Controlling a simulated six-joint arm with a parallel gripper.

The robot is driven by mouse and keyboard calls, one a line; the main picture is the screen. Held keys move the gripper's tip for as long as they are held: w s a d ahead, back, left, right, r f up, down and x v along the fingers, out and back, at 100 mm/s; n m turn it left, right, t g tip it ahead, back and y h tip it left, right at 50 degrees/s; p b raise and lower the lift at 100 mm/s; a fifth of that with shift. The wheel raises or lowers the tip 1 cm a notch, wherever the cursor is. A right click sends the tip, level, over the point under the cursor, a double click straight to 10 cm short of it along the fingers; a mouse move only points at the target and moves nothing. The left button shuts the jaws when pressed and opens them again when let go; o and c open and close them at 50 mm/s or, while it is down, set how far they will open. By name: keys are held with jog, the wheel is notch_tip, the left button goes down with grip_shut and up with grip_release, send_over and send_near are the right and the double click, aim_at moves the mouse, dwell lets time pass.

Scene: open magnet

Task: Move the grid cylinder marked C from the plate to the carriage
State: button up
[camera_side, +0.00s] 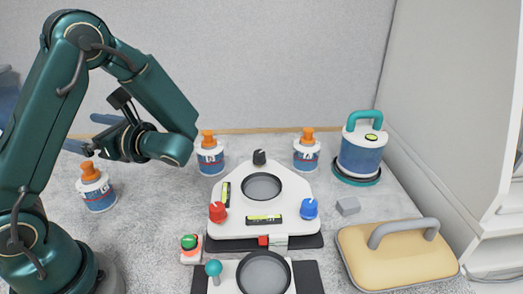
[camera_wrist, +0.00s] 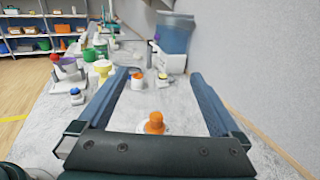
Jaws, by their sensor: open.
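Three white-and-blue cylinders with orange caps stand upright. The left one (camera_side: 98,194) seems to be marked C, though its letter is small. The middle one (camera_side: 210,160) looks marked B and the right one (camera_side: 306,155) A. My gripper (camera_side: 87,134) is open and empty, pointing left above the left cylinder and apart from it. In the wrist view an orange-capped cylinder (camera_wrist: 155,123) shows between the spread fingers, its lower part hidden by my gripper. A white plate (camera_side: 240,233) with a dark round recess stands mid-bench. A carriage-like white part (camera_side: 228,278) with another round recess lies in front.
Red (camera_side: 217,212), blue (camera_side: 309,208) and black (camera_side: 259,157) knobs rise from the plate. A pale cabinet (camera_side: 440,110) bounds the right.

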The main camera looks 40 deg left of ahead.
aim_at(93, 176)
jog(key=s+f+n+g+h, duration=0.15)
jog(key=s+h, duration=0.25)
jog(key=h, duration=0.4)
notch_tip(93, 176, up, 2)
jog(key=w+a+m+t+h, duration=0.1)
jog(key=w+a+t+h, duration=0.1)
jog(key=w+t+h, duration=0.3)
jog(key=shift+m+t, duration=0.25)
jog(key=shift+t, duration=0.4)
jog(key=f, duration=0.3)
jog(key=s+f, duration=0.1)
jog(key=f, duration=0.2)
jog(key=s+f, duration=0.1)
jog(key=f, duration=0.3)
jog(key=shift+a+f, duration=0.1)
jog(key=shift+f, duration=0.3)
jog(key=shift+y, duration=0.3)
jog(key=shift+x, duration=2.55)
grip_shut()
